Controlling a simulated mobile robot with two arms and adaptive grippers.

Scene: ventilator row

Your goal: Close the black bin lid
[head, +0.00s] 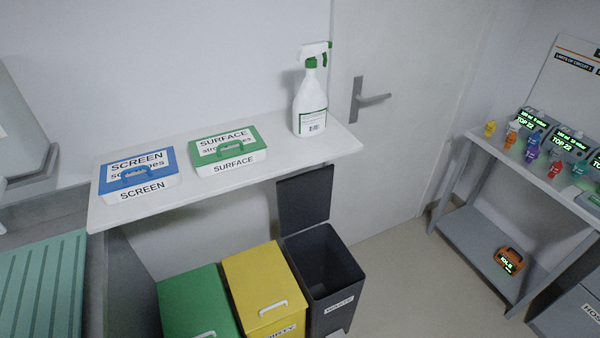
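The black bin (335,300) stands on the floor at the lower middle, to the right of the yellow bin. Its mouth is open and the inside looks dark and empty as far as I can see. The black lid (305,203) stands upright at the bin's back edge, in front of the wall and close to the shelf's front edge. A white label is on the bin's front. Neither of my grippers shows in the head view.
A yellow bin (262,290) and a green bin (195,305) stand left of it, lids shut. A white shelf (285,165) above holds a blue box (137,178), a green box (228,150) and a spray bottle (311,95). Floor (400,270) right of the black bin is clear.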

